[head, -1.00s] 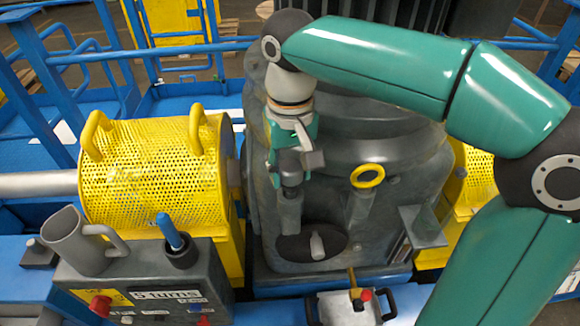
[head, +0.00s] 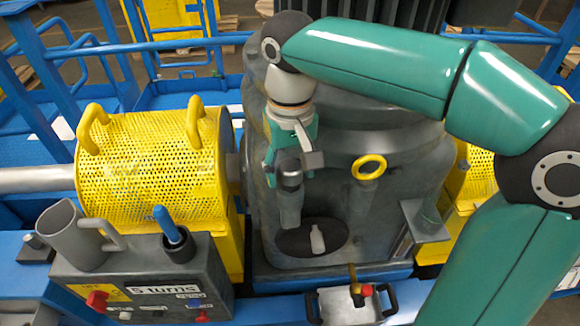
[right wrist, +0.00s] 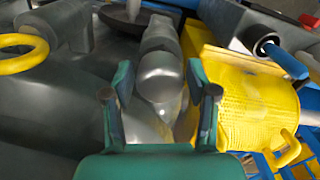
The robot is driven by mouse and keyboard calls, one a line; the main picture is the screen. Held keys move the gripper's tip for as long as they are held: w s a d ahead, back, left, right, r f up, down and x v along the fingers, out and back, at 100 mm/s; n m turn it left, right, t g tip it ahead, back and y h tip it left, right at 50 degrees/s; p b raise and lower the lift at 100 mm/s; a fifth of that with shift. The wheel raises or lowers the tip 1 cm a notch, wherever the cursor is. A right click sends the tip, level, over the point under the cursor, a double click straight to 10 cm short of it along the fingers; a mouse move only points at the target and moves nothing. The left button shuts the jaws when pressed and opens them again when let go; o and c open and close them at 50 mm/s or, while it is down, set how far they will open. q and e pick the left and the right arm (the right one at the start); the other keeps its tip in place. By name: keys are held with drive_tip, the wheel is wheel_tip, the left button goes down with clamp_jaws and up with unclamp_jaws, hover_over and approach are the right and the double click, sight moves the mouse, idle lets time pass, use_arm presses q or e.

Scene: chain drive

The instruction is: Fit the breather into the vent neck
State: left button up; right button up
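My right gripper (right wrist: 160,100) points down at the grey housing, its two dark-padded fingers apart. A grey round-topped part (right wrist: 158,72), likely the breather, shows between and beyond the fingers, with a gap on each side. In the head view this part (head: 290,172) has a dark top and sits over a lighter grey stub (head: 291,208), likely the vent neck, just below my right gripper (head: 292,152). I cannot tell how deep it sits, since the gripper covers part of it. My left gripper is not in view.
A yellow ring handle (head: 369,167) stands right of the stub. A pale bottle-shaped piece (head: 317,238) is in a dark oval dish (head: 290,245) in front. A yellow mesh guard (head: 150,165) and a control box (head: 140,275) with a grey jug (head: 70,235) are at left.

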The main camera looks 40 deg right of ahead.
drive_tip(key=shift+o, duration=0.6)
drive_tip(key=shift+r, duration=0.1)
wheel_tip(320, 180, up, 12)
idle(0.6)
